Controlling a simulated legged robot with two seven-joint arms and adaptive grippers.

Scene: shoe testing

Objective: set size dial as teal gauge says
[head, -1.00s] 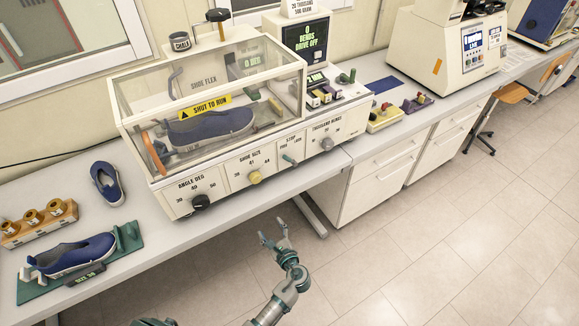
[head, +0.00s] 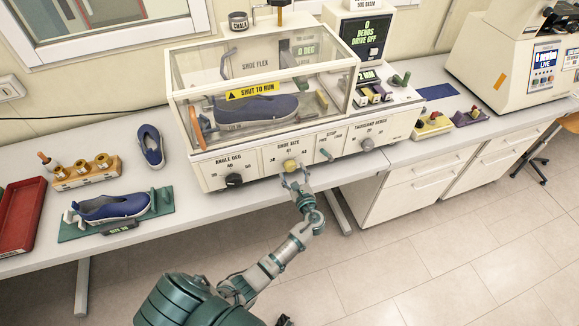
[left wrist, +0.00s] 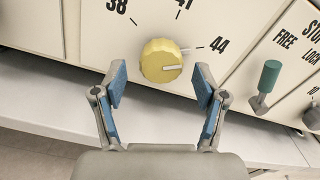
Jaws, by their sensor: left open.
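The size dial is a yellow knob (head: 291,165) on the front of the shoe flex machine (head: 270,150). It also shows in the left wrist view (left wrist: 160,60), with marks 38, 41 and 44; its white pointer line points right, close to the 44 mark. My left gripper (head: 294,181) is just in front of and below the knob. In the left wrist view, its open blue-padded fingers (left wrist: 160,88) are spread below the knob, not touching it. The teal gauge (head: 162,202) lies on the bench at left with a blue shoe on it; its dark size plate (head: 120,228) is too small to read surely.
Beside the yellow knob are the black angle knob (head: 234,180), the teal stop lever (head: 326,154) and the grey bends knob (head: 367,144). A clear cover (head: 260,70) encloses another blue shoe. A red tray (head: 17,215) lies at far left.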

